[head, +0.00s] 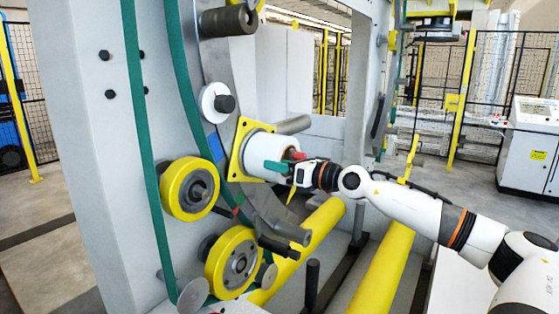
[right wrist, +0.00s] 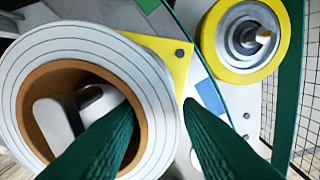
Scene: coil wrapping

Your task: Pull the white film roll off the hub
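The white film roll (head: 271,156) sits on the hub at the yellow square plate (head: 237,148) in the head view. In the right wrist view the roll (right wrist: 40,60) shows its brown core (right wrist: 28,100) with grey hub parts (right wrist: 55,122) inside. My right gripper (right wrist: 159,103) straddles the roll's wall, one green finger inside the core and one outside. A narrow gap shows between the outer finger and the roll, so the gripper looks open. In the head view a green finger lies along the roll's near side. My left gripper is not in view.
A yellow wheel (head: 189,189) and another (head: 232,262) stand left of and below the roll. Yellow beams (head: 384,271) run below. A white cabinet (head: 528,152) stands far right.

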